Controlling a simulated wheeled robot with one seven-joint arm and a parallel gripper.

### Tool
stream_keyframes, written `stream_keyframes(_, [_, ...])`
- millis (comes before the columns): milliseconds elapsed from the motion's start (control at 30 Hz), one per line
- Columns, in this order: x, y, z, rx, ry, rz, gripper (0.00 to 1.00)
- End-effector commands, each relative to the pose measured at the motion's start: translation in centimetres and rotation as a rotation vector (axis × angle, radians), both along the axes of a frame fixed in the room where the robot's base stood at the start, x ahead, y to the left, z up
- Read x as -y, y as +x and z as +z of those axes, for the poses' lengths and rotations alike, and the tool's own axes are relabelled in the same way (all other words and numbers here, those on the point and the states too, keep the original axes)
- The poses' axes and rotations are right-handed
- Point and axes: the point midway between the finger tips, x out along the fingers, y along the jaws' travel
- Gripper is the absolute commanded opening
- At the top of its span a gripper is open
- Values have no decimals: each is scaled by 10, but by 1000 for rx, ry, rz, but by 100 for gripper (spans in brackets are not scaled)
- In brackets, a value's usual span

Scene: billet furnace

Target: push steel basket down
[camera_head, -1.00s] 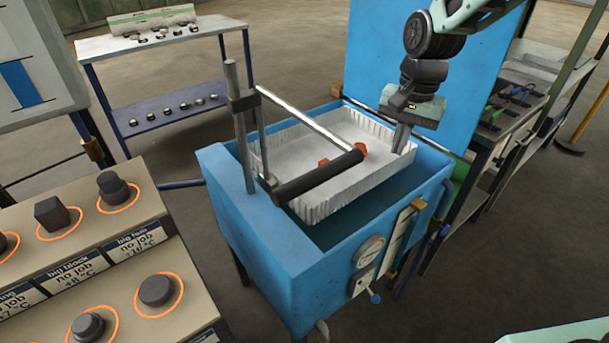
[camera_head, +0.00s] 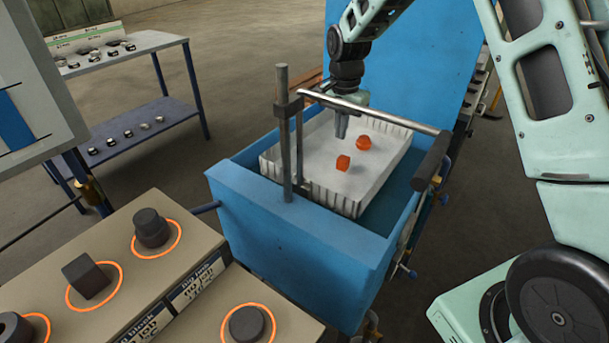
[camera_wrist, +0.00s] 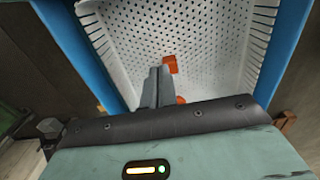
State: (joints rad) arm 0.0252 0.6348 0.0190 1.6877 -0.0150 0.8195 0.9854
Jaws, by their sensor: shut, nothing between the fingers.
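The steel basket (camera_head: 312,172) is a pale, ribbed tray inside the blue tank (camera_head: 290,225), with its rim near the tank's top edge. Two glowing orange pieces, a block (camera_head: 343,163) and a rounder one (camera_head: 363,143), lie on its floor. My gripper (camera_head: 341,136) is shut and empty, pointing down over the far part of the basket. In the wrist view the shut fingers (camera_wrist: 156,88) stand over the perforated basket floor (camera_wrist: 200,45), beside the orange block (camera_wrist: 170,63). I cannot tell whether the fingertips touch the basket.
A metal post (camera_head: 283,130) carries a bar (camera_head: 370,108) across the tank, ending in a black handle (camera_head: 431,160) at the right. The blue lid (camera_head: 410,60) stands open behind. A console with dark blocks (camera_head: 150,228) is at the front left, a shelf table (camera_head: 140,100) at the back left.

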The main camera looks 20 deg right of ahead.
Motion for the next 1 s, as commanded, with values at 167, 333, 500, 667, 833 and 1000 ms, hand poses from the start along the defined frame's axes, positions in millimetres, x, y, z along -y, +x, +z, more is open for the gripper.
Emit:
stream_keyframes(167, [1,0,-6,-1,-1,-2,0])
stream_keyframes(333, [1,-1,-31,-4,-1,-1,0])
stream_keyframes(500, [1,-1,-66,-5,0,-2,0])
stream_keyframes(667, [0,-1,-98,-5,0,0,0])
stream_keyframes(833, [1,-1,-123,-2,0,-1,0])
stream_keyframes(1000, [1,0,-137,0,0,-1,0])
